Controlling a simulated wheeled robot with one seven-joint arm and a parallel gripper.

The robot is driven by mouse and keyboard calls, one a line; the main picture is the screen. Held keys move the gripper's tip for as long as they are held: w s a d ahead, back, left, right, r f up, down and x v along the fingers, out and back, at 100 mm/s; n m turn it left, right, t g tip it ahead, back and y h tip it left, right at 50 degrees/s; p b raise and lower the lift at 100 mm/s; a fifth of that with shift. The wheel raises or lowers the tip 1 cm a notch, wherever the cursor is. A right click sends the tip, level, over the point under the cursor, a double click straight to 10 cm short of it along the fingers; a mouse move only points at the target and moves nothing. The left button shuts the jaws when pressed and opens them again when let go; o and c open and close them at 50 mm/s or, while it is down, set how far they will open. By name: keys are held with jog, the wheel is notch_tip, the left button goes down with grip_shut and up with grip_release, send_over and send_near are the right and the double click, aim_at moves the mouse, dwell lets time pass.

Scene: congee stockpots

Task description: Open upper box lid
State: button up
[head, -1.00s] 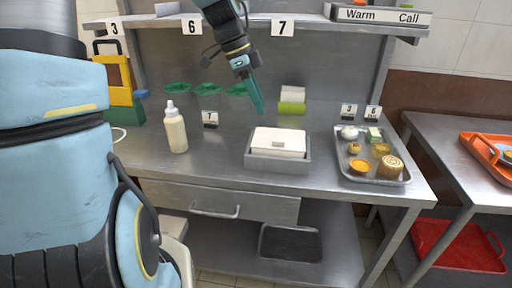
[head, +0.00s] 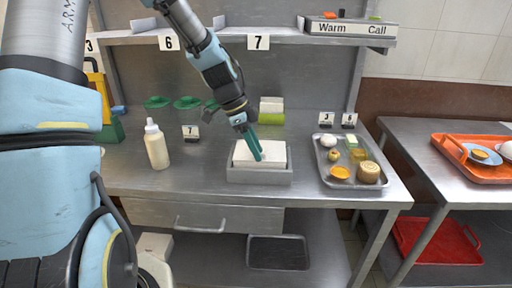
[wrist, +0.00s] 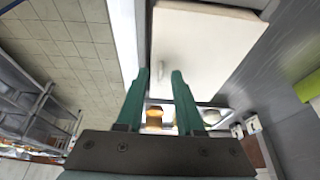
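The white box lid (head: 276,153) sits flat and closed on a grey box (head: 260,177) in the middle of the steel table. In the wrist view the lid (wrist: 205,45) fills the upper middle, with a small pale handle (wrist: 160,60) on it. My gripper (head: 258,157) reaches down over the lid, its green fingers hiding the handle in the head view. In the wrist view my gripper (wrist: 160,73) has its fingers apart, with the handle lying between or just beyond the tips. I cannot tell whether the fingers touch the lid.
A metal tray (head: 325,177) with food items stands to the right, a cream bottle (head: 156,146) to the left. A shelf (head: 300,38) hangs above at the back. The table front is clear.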

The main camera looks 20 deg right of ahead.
grip_shut()
dwell(1.4)
